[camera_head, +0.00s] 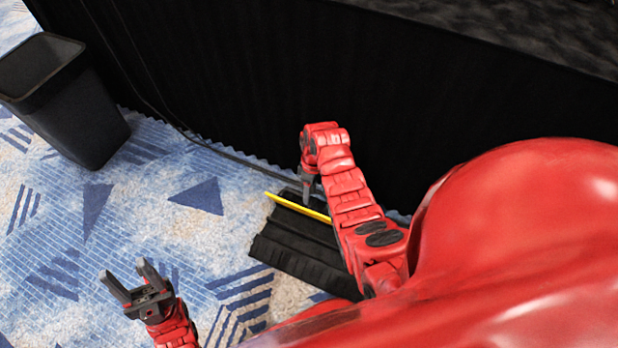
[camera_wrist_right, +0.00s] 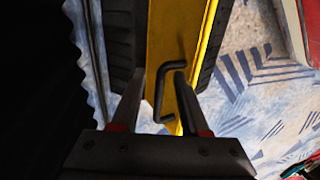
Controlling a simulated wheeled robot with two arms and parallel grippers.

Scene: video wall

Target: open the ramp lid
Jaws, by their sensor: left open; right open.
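The ramp (camera_head: 292,250) is black and ridged and lies on the carpet beside the black curtain. Its yellow lid (camera_head: 298,207) shows as a thin strip along it; I cannot tell whether it is raised. In the right wrist view the yellow lid (camera_wrist_right: 163,38) carries a bent black handle (camera_wrist_right: 161,92). My right gripper (camera_head: 307,192) is over the lid. In its wrist view its open fingers (camera_wrist_right: 159,74) are either side of the handle; contact is unclear. My left gripper (camera_head: 125,268) is open and empty above the carpet, left of the ramp.
A black bin (camera_head: 70,105) stands at the upper left. A black curtain (camera_head: 230,80) hangs behind the ramp, and a dark cable (camera_head: 170,118) runs down to the floor by it. The carpet (camera_head: 150,215) between bin and ramp is clear.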

